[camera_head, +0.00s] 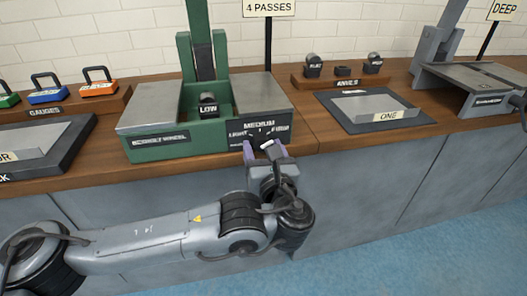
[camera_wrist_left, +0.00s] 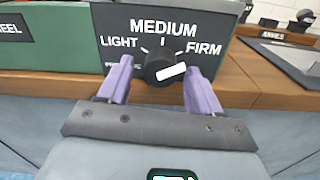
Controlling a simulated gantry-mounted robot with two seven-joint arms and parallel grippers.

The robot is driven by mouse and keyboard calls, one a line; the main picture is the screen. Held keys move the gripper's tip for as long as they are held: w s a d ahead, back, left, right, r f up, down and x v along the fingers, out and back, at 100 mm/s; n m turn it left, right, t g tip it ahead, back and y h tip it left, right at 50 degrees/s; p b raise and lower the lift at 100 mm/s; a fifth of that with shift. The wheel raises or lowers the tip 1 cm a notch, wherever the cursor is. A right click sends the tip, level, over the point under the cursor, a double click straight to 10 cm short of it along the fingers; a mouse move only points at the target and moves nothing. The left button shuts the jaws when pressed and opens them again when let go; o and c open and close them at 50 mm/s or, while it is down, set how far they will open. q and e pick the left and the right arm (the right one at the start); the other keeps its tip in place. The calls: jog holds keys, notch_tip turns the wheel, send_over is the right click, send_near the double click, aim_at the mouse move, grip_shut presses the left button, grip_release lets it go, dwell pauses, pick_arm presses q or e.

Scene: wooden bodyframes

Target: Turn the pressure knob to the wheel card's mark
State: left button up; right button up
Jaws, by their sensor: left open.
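The black pressure knob (camera_wrist_left: 160,62) with a white bar sits on the front panel of the green wheel machine (camera_head: 165,146). Its dial (camera_wrist_left: 163,27) reads LIGHT, MEDIUM and FIRM. The white bar is tilted, its right end a little higher, below FIRM. My left gripper (camera_head: 265,150) is open, with its purple fingers on either side of the knob; contact is not clear. A sign above the machine (camera_head: 269,8) reads 4 PASSES. A dark piece marked LOW (camera_head: 208,105) sits in the machine's middle. My right gripper is out of view.
A wooden rack of gauges (camera_head: 60,108) stands left of the machine. An anvil rack (camera_head: 340,80) and a tray marked ONE (camera_head: 380,108) stand to its right. A grey machine (camera_head: 485,85) with a DEEP sign (camera_head: 505,10) is farther right. Grey cabinet fronts lie below the bench edge.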

pick_arm(q)
jog(key=shift+c, duration=0.5)
jog(key=c, duration=0.9)
jog(key=shift+c, duration=0.2)
